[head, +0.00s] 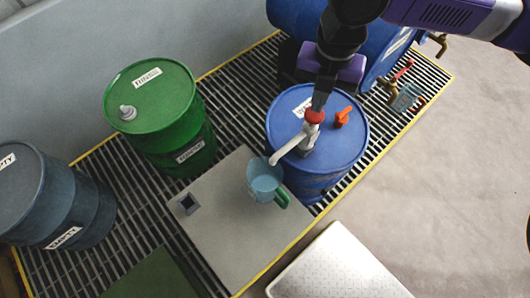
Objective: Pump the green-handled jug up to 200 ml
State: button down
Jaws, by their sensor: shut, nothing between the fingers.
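The jug (264,178) with the green handle (282,198) stands on the grey plate in front of the blue drum (345,160). The pump (309,138) on the drum's top has a red knob (315,117), and its pale spout (289,147) reaches left and down to over the jug's mouth. My gripper (319,104) is shut and empty, pointing down right at the red knob; I cannot tell whether it touches. The liquid level and the jug's markings are too small to read.
An orange valve handle (343,117) sits on the drum top close right of the pump. A green drum (152,95) and a grey-blue drum (62,205) stand left on the grating. A lying blue drum (395,48) with taps is behind. Free floor lies right.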

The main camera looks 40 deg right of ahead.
jog(key=shift+f, duration=0.1)
dwell(0.3)
jog(key=shift+f+b, duration=1.95)
jog(key=shift+f, duration=0.35)
jog(key=shift+r, duration=0.15)
jog(key=shift+r+p, duration=2)
jog(key=shift+r, duration=0.25)
jog(key=shift+f, duration=0.15)
jog(key=shift+f+b, duration=1.85)
jog(key=shift+f, duration=0.3)
jog(key=shift+r, duration=0.15)
jog(key=shift+r+p, duration=1.85)
jog(key=shift+r, duration=0.35)
